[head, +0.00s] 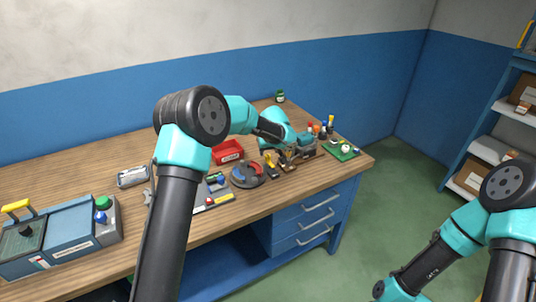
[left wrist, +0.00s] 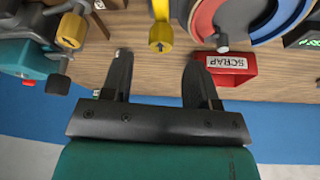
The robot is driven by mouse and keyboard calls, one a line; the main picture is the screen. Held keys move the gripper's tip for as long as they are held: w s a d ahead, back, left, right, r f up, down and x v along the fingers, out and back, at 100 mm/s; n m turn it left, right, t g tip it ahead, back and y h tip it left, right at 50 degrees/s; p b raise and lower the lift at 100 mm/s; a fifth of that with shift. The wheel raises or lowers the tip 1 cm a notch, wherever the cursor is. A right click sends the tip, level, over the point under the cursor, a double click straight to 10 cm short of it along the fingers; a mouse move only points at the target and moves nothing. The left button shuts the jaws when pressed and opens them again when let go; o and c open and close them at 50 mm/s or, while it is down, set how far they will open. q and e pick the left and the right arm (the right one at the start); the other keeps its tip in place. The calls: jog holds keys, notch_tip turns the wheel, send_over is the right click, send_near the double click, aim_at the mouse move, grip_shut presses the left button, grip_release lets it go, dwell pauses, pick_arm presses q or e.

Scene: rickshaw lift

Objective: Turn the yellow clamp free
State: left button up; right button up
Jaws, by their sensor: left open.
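Two yellow parts with arrow marks show in the left wrist view: one knob (left wrist: 160,38) in the upper middle and one lever-like piece (left wrist: 72,30) at the upper left. I cannot tell for certain which is the clamp. In the head view, a small yellow part (head: 268,158) stands on the bench beside my left gripper (head: 284,156). My left gripper (left wrist: 158,66) is open and empty, its fingers pointing toward the middle yellow knob, apart from it. In the head view my arm partly hides this spot. My right arm is at the lower right; its gripper is out of view.
A red scrap bin (left wrist: 232,68) lies close to one finger. A red and blue round dish (head: 247,174) is beside the yellow parts. A teal machine (left wrist: 25,60) is at the wrist view's left.

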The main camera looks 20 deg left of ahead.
pick_arm(q)
jog(key=v, duration=1.3)
jog(key=shift+r, duration=0.2)
jog(key=shift+d, duration=0.1)
